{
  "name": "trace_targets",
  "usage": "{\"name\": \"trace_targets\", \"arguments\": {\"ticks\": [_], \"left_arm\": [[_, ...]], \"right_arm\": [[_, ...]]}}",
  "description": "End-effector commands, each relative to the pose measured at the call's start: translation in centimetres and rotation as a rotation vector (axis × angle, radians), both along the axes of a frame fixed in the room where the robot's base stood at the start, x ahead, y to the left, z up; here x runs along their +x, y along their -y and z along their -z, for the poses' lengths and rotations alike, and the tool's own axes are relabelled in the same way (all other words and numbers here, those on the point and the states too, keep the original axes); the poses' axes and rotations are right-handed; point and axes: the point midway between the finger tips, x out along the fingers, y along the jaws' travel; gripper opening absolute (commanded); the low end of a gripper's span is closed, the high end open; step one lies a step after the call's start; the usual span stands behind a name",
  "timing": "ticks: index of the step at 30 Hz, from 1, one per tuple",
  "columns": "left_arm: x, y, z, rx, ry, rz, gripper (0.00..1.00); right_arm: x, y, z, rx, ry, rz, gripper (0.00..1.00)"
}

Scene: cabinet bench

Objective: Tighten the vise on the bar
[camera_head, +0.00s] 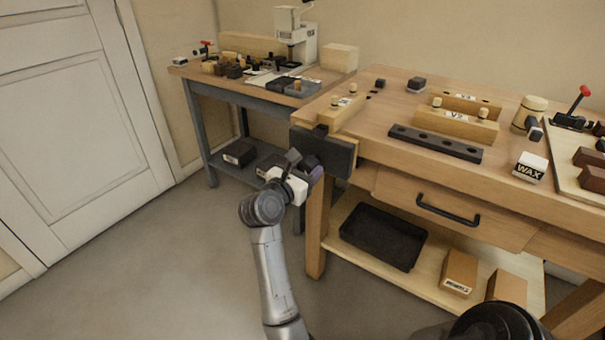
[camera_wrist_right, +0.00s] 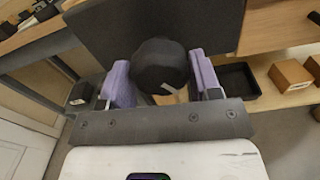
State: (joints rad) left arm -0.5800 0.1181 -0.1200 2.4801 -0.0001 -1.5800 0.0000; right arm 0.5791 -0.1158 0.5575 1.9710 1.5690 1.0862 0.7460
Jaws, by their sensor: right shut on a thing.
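The vise's dark front jaw (camera_head: 330,156) is on the bench's left front corner. My right gripper (camera_head: 312,172) is in front of it, shut on the vise's black knob. In the right wrist view, the purple fingers of my right gripper (camera_wrist_right: 163,84) lie on both sides of the round black knob (camera_wrist_right: 158,66), with the dark jaw (camera_wrist_right: 190,22) behind it. A small dark piece (camera_head: 321,130) shows at the jaw's top edge; I cannot tell whether it is the clamped bar. A black bar with holes (camera_head: 434,143) lies on the bench top. My left gripper is not in view.
Wooden V blocks (camera_head: 456,124), a wax box (camera_head: 530,167) and a wooden mallet-like piece (camera_head: 528,113) stand on the bench. Below are a drawer handle (camera_head: 447,211) and a black tray (camera_head: 383,236) on the shelf. The floor at left is clear.

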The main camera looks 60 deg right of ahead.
Motion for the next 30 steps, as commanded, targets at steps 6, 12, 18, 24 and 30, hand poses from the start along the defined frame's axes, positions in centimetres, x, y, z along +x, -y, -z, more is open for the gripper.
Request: {"name": "trace_targets", "arguments": {"ticks": [6,12,18,24,30], "left_arm": [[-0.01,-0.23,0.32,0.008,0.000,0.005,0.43],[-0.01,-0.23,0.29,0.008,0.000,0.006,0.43],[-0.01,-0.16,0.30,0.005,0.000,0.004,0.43],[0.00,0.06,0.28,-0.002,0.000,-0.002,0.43],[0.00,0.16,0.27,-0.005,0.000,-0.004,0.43]], "right_arm": [[0.00,0.01,0.01,-0.006,0.052,0.000,0.37],[0.01,0.01,-0.01,-0.006,0.053,0.000,0.37],[0.02,0.02,-0.02,-0.017,0.141,0.000,0.37],[0.03,0.07,-0.04,-0.038,0.310,-0.001,0.37],[0.03,0.08,-0.04,-0.043,0.346,-0.001,0.37]]}}
